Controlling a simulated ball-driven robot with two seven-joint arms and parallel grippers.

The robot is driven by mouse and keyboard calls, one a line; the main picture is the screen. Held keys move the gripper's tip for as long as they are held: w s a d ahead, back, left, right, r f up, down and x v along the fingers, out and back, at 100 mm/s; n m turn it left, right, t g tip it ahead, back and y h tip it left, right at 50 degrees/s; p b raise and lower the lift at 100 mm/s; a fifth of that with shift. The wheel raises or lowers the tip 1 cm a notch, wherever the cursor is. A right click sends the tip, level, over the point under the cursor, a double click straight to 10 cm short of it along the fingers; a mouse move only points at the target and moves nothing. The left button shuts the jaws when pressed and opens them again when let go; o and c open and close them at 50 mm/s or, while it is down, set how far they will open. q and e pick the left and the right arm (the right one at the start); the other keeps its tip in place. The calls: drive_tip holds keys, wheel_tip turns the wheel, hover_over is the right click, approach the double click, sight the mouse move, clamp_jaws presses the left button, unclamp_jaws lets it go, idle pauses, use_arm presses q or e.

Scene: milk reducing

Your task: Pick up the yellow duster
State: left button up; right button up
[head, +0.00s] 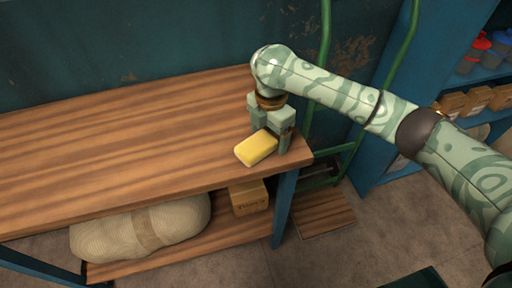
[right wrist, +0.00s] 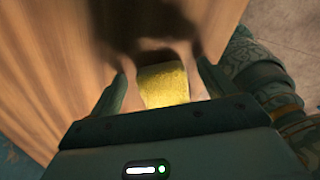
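The yellow duster (head: 256,148) is a small yellow block lying on the wooden table (head: 120,135) near its right front corner. My right gripper (head: 272,134) points down over the tabletop right at the duster. In the right wrist view the duster (right wrist: 163,84) lies between the two fingers of the open gripper (right wrist: 163,78), with a gap to the finger on each side. Whether the fingers touch the tabletop cannot be told. My left gripper is not in view.
A beige sack (head: 140,228) and a cardboard box (head: 248,197) sit on the shelf below the tabletop. A green metal frame (head: 322,60) stands behind the table's right end. A blue shelf unit (head: 385,150) with boxes is at the right. The table's left part is clear.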

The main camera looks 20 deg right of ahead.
drive_tip(key=c, duration=1.1)
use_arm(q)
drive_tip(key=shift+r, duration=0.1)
use_arm(e)
drive_tip(key=shift+r, duration=0.15)
